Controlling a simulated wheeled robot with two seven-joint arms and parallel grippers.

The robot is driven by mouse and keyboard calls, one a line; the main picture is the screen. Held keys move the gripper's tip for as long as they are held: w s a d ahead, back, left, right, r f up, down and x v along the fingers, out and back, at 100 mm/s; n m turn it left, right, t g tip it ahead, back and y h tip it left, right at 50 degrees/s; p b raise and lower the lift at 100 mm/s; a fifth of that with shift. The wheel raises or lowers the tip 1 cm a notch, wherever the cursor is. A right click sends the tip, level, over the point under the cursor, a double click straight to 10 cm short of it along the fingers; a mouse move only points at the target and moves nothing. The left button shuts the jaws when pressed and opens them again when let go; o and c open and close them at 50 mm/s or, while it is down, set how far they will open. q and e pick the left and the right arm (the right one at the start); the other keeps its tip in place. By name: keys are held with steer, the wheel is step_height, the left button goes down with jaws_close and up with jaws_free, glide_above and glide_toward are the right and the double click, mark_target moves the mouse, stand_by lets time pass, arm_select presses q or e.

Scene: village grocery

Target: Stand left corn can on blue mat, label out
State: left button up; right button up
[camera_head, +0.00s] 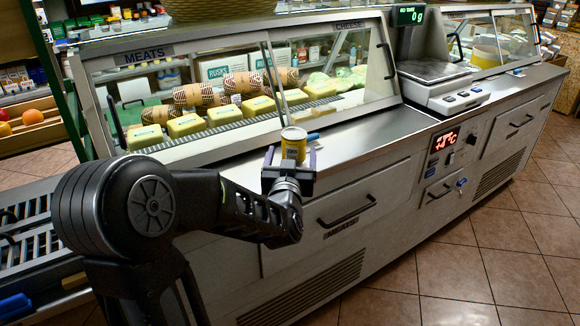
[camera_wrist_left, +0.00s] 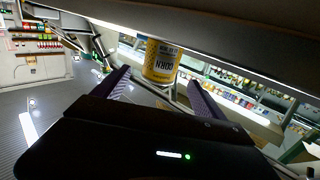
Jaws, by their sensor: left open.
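A yellow corn can (camera_head: 293,144) with a pale metal top stands upright near the front edge of the steel counter ledge. It shows in the left wrist view too (camera_wrist_left: 161,62), its CORN label facing that camera and upside down in the picture. My left gripper (camera_head: 289,164) is open, its fingers on either side of the can's lower part; contact cannot be told. The open fingers (camera_wrist_left: 160,88) also show in the wrist view. My right gripper is not in view.
A glass display case (camera_head: 235,85) with wrapped meats and cheese blocks stands behind the ledge. A scale (camera_head: 440,80) stands to the right. The steel ledge (camera_head: 365,135) between can and scale is clear. A drawer handle (camera_head: 347,211) juts from the front below.

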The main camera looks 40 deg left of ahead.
arm_select(q)
steer(key=v, duration=0.5)
stand_by(0.5)
